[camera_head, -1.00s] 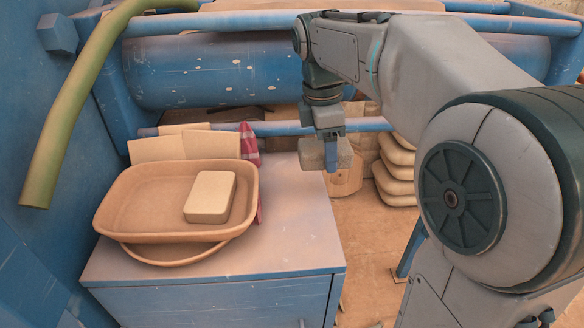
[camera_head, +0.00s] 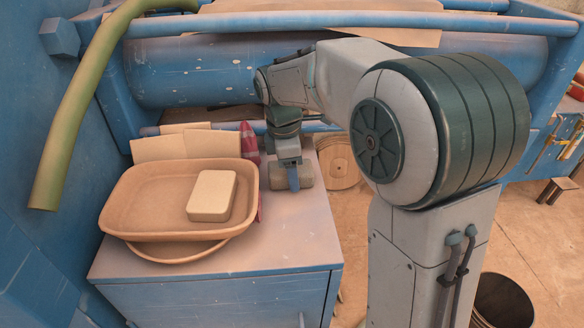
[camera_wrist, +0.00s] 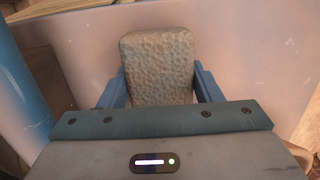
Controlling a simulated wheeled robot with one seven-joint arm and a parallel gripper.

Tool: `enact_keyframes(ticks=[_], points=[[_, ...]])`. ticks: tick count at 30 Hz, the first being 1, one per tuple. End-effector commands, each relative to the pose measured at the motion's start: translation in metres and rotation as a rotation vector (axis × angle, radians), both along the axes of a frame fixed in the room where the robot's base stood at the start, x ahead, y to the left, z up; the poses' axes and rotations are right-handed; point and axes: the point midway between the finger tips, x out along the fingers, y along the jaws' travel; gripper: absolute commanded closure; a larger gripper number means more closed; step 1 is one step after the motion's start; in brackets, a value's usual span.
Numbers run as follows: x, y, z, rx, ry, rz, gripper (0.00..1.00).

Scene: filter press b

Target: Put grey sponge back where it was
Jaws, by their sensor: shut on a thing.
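The grey sponge (camera_head: 306,175) is held between the blue fingers of my gripper (camera_head: 291,178), low over the back right part of the blue cabinet's top (camera_head: 290,225). In the wrist view the pitted grey-brown sponge (camera_wrist: 158,68) fills the space between the two fingers (camera_wrist: 160,88), with the cabinet's pale top behind it. Whether the sponge touches the top, I cannot tell.
A tan tray (camera_head: 125,205) with a cream block (camera_head: 212,196) in it rests on a round dish (camera_head: 180,252) to the left. A checked red cloth (camera_head: 249,143) and pale cards (camera_head: 170,147) are behind. A blue rail (camera_head: 225,128) runs along the back. The cabinet's front right is clear.

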Motion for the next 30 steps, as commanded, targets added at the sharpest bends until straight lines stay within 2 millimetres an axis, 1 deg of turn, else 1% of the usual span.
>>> enact_keyframes(ticks=[5, 6, 7, 8, 16, 20, 23, 30], points=[[0.000, 0.000, -0.005, 0.000, 0.000, 0.000, 0.63], [0.000, 0.000, -0.003, 0.000, 0.000, 0.000, 0.31], [0.000, 0.000, -0.003, 0.000, 0.000, 0.000, 0.22], [0.000, 0.000, -0.003, 0.000, 0.000, 0.000, 0.20], [0.000, 0.000, -0.002, 0.000, 0.000, 0.000, 0.20], [0.000, 0.001, 0.007, 0.000, -0.001, 0.000, 0.20], [0.001, 0.003, 0.023, 0.001, -0.004, 0.000, 0.20], [0.001, 0.009, 0.076, 0.001, -0.005, 0.000, 0.20]])
